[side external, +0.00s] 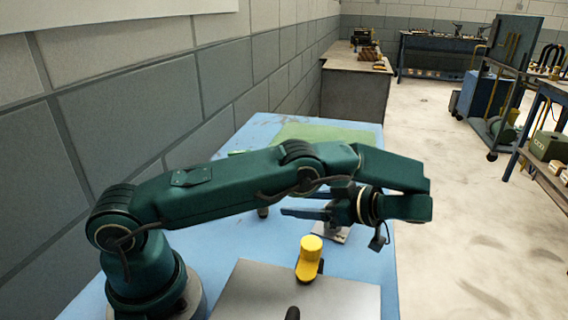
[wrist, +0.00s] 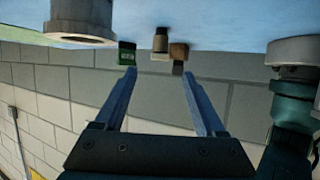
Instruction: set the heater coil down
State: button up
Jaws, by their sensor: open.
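My gripper (side external: 292,205) is held level above the blue table, its fingers pointing left in the side external view. In the wrist view my gripper (wrist: 158,70) has its two blue fingers wide apart with nothing between them. I cannot single out the heater coil with certainty. A grey-brown round piece with a flared rim (wrist: 83,20) shows at the upper left of the wrist view, apart from the fingers; I cannot tell whether it is the coil. Part of the table behind my arm is hidden in the side view.
A yellow-topped piece (side external: 309,250) stands by a grey plate (side external: 250,288) at the table's front. A green mat (side external: 325,135) lies at the back. A green block (wrist: 127,53), small cylinder (wrist: 160,40) and brown block (wrist: 179,50) show beyond the fingers. A block wall (side external: 220,90) borders the table.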

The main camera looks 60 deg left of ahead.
jog(key=shift+w+r, duration=0.1)
jog(key=shift+r, duration=0.25)
jog(key=s+d+r+m+t+h, duration=0.1)
jog(key=s+r+m+t+h, duration=0.25)
jog(key=r+m+h, duration=0.5)
jog(key=s+d+m+t+h, duration=0.4)
jog(key=s+d+m+t, duration=0.2)
jog(key=s+m, duration=0.4)
jog(key=shift+s+d+r+m+t, duration=0.2)
jog(key=shift+s+d+m+t, duration=0.3)
jog(key=shift+m, duration=1.35)
jog(key=shift+w+a, duration=0.1)
